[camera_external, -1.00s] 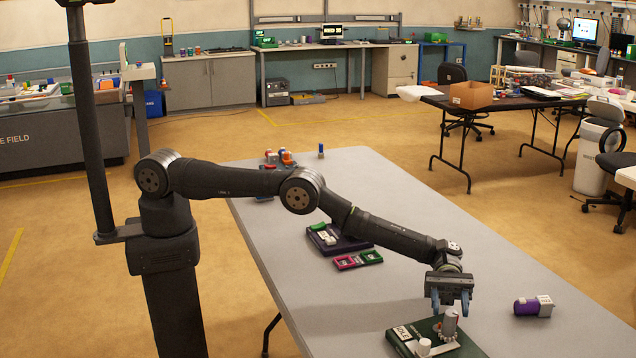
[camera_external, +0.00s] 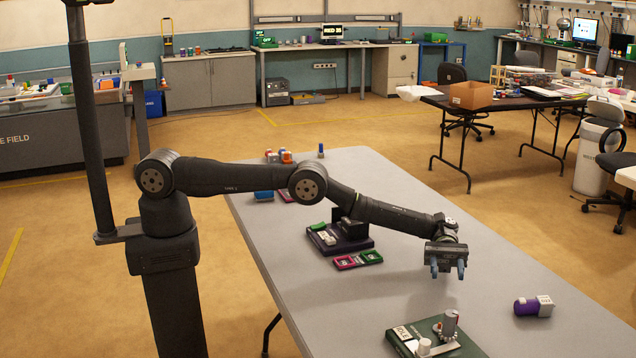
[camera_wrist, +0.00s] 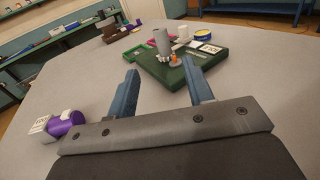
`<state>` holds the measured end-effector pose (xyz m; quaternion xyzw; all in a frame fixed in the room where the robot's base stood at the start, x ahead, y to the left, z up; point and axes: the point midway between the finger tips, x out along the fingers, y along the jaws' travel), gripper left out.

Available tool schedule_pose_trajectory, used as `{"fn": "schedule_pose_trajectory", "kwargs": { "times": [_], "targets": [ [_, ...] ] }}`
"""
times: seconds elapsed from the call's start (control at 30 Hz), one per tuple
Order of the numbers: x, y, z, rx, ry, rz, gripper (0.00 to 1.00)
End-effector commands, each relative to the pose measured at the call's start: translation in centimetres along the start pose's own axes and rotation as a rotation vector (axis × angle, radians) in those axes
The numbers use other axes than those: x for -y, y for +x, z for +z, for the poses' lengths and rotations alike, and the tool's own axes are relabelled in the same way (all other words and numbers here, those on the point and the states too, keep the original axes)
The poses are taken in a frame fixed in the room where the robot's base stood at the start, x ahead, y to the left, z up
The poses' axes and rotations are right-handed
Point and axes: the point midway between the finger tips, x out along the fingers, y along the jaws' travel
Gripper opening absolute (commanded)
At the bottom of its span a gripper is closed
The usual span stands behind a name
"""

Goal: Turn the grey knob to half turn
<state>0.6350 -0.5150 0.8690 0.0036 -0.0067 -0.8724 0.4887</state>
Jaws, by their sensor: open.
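The grey knob (camera_external: 450,322) stands upright on a dark green board (camera_external: 470,345) near the front edge of the table in the external view. In the wrist view the knob (camera_wrist: 163,42) rises from the green board (camera_wrist: 222,66), beyond my fingertips. My gripper (camera_external: 447,272) is open and empty, above the table and farther back than the board. Its two blue fingers (camera_wrist: 165,85) show apart in the wrist view. Nothing is between them, and they are clear of the knob.
A purple and white object (camera_external: 533,306) lies to the right. Table between is bare.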

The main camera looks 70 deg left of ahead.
Motion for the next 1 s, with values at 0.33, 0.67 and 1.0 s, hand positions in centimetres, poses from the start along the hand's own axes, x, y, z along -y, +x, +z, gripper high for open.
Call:
{"fn": "schedule_pose_trajectory", "kwargs": {
  "times": [0.33, 0.67, 1.0],
  "targets": [
    [-0.7, 0.8, 2.0, -0.06, -0.023, 0.068, 0.48],
    [1.2, 2.0, 5.7, -0.254, -0.065, 0.23, 0.48],
    [4.7, 2.1, 6.8, -0.386, -0.077, 0.307, 0.48]
  ]
}}
